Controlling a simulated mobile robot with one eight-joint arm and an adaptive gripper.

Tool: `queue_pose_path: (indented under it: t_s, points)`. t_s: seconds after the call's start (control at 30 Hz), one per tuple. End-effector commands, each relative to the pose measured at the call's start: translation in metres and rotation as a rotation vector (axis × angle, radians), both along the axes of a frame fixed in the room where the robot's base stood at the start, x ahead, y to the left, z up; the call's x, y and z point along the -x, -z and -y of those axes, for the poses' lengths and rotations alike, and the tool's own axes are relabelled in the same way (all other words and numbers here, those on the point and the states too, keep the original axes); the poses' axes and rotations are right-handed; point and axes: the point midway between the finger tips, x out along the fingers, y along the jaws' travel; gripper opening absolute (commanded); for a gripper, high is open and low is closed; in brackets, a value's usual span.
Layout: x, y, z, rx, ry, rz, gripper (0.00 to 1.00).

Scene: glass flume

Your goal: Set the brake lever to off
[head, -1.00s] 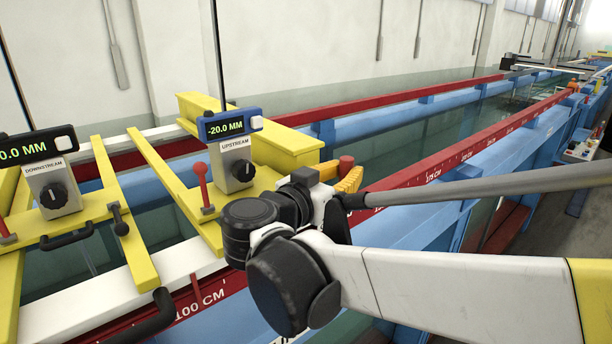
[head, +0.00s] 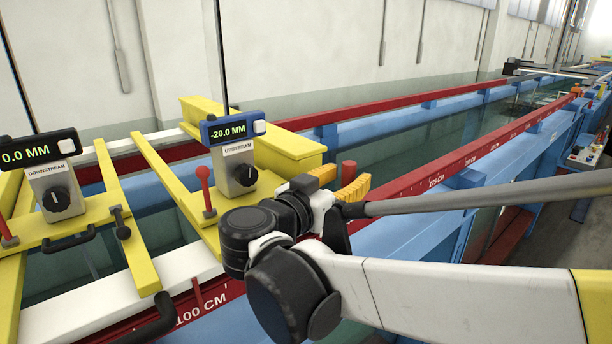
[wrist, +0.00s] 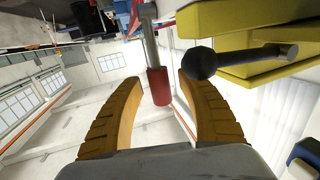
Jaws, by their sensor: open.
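A lever with a red cylindrical grip (wrist: 157,86) on a grey rod shows in the wrist view, between the two orange fingers of my gripper (wrist: 158,90). The gripper is open, with a gap on each side of the grip. In the head view my gripper (head: 353,190) is at the right end of the upstream yellow carriage (head: 285,150), and the red grip (head: 348,168) rises just behind its fingers. A rod with a black ball (wrist: 199,63) lies right of the grip against the yellow carriage. No on or off marking is readable.
A blue display (head: 232,129) reads -20.0 MM above the UPSTREAM knob (head: 245,175). A red-topped lever (head: 205,185) stands beside it. The downstream carriage (head: 128,235) is at left, its display (head: 35,150) reading 0.0 MM. Red rails (head: 440,172) run along the flume.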

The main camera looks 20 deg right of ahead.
Motion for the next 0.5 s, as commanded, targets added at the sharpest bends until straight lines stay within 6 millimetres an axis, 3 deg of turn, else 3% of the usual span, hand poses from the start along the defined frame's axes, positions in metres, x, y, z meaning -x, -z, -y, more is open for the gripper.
queue_pose_path:
  t_s: [0.5]
  points:
    - [0.057, -0.004, -0.083, 0.000, -0.003, 0.000, 0.46]
